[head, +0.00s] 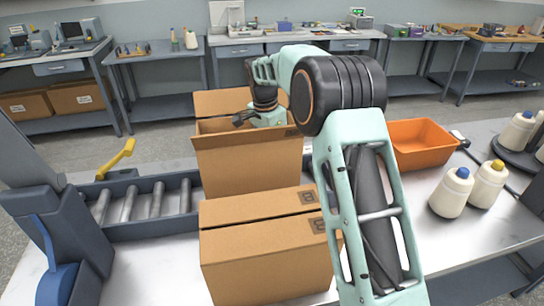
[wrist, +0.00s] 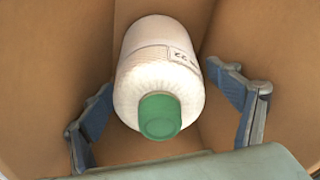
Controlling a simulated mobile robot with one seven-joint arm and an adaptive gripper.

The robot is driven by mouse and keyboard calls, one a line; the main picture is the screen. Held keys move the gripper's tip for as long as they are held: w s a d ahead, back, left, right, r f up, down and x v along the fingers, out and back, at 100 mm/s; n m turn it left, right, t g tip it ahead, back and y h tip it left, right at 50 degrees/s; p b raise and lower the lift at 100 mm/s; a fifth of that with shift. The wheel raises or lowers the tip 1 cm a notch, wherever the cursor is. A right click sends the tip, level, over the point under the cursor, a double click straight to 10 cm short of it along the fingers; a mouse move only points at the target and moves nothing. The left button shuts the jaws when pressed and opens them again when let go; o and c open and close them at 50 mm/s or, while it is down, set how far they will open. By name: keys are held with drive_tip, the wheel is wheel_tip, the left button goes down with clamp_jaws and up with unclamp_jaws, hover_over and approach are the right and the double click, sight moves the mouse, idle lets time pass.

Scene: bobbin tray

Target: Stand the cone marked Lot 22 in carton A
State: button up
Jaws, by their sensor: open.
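The cone (wrist: 155,70) shows in the wrist view as white thread with a green tip and a label on which an upside-down "22" can be read. It is between brown carton walls with its green tip towards the camera; I cannot tell whether it stands quite upright. My gripper (wrist: 160,85) is open, with one blue-grey finger on each side of the cone and gaps visible. In the head view my wrist reaches into the open carton (head: 245,165) at the back, whose front wall hides the fingers and the cone. I cannot read a letter on this carton.
A second carton (head: 265,255) with closed flaps stands in front. A roller conveyor (head: 150,205) lies to the left. An orange bin (head: 420,145) and white cones with blue (head: 450,195) and yellow (head: 489,185) tips stand to the right. Free white table surface shows right of my arm.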

drive_tip(key=r, duration=0.8)
drive_tip(key=s+a+r, duration=0.1)
drive_tip(key=r, duration=0.3)
